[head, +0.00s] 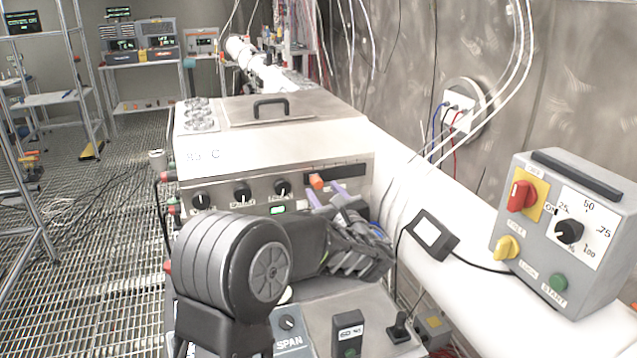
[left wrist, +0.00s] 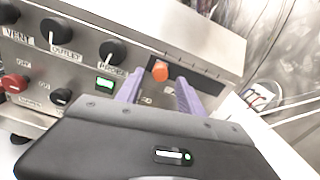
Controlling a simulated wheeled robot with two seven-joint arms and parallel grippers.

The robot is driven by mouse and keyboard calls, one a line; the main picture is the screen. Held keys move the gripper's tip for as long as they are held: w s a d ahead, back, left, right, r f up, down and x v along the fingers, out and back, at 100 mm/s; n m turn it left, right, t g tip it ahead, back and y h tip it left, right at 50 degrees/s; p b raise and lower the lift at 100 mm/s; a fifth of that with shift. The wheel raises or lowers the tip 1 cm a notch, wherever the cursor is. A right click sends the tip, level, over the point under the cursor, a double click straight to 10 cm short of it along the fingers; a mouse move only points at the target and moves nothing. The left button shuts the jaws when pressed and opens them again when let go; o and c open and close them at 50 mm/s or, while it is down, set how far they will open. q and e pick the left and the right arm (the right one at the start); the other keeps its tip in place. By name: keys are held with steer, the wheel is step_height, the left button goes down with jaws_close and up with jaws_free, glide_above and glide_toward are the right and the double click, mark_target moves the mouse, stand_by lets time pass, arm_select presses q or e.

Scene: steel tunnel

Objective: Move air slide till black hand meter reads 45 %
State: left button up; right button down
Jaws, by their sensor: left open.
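The air slide shows as an orange knob (head: 316,181) on a dark slot in the front panel of the steel box. In the left wrist view the orange knob (left wrist: 160,71) sits between and just beyond the two purple fingertips. My left gripper (head: 326,192) is open, with its fingers pointing at the panel around the knob; I cannot tell whether either touches it. It also shows in the left wrist view (left wrist: 159,82). A black hand meter (head: 348,334) stands on the lower panel; its small pale display looks like 60 %. My right gripper is not in view.
The steel box (head: 270,140) has several black dials and a small green display (head: 278,210). A black unit with a white face (head: 432,235) rests on the white pipe (head: 450,215). A grey control box (head: 560,235) stands at right. Grating floor lies open at left.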

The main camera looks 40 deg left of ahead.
mark_target(319, 186)
arm_select(q)
steer(key=shift+p+x, duration=0.5)
steer(key=shift+x, duration=1.7)
steer(key=shift+c, duration=0.5)
jaws_close()
